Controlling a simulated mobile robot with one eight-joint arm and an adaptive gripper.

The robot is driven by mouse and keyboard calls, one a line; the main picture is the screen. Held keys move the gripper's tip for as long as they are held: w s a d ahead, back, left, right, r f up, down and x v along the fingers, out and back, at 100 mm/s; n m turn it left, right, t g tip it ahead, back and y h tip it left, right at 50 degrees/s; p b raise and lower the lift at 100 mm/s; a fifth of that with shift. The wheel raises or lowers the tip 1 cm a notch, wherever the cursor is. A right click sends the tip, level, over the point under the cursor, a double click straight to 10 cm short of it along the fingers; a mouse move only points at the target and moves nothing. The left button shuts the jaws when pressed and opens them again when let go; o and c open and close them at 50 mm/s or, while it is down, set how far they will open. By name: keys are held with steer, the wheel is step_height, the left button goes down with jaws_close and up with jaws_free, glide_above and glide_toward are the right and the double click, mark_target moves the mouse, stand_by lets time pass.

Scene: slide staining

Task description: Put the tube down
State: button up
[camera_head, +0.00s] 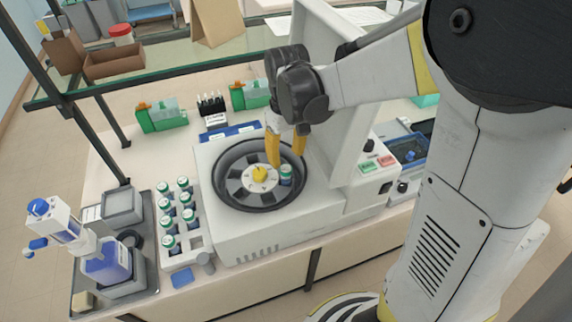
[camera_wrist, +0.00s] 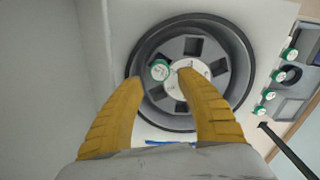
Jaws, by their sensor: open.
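The tube (camera_head: 286,174), with a green-rimmed white cap, stands in a slot on the right side of the centrifuge rotor (camera_head: 240,186). In the wrist view the tube's cap (camera_wrist: 159,70) shows at the left of the rotor hub, seated in the rotor (camera_wrist: 193,48). My gripper (camera_head: 287,160) is above the rotor with its yellow fingers apart. In the wrist view my gripper (camera_wrist: 160,75) is open, with the tube's cap between and just beyond the fingertips. I see no finger touching it. The tube's lower part is hidden in the slot.
A white rack (camera_head: 186,225) with several green-capped tubes stands left of the centrifuge (camera_head: 232,232). The raised centrifuge lid (camera_head: 345,110) stands close to the right of my gripper. A blue-liquid bottle (camera_head: 108,262) sits on a grey tray at the left.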

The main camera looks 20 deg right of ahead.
steer(key=s+r+m+t, duration=0.3)
steer(key=s+r+t, duration=0.4)
steer(key=s+r, duration=0.3)
steer(key=shift+s+r+p, duration=0.25)
steer(key=shift+s+p, duration=0.1)
steer(key=shift+s, duration=0.9)
steer(key=shift+s+f, duration=0.1)
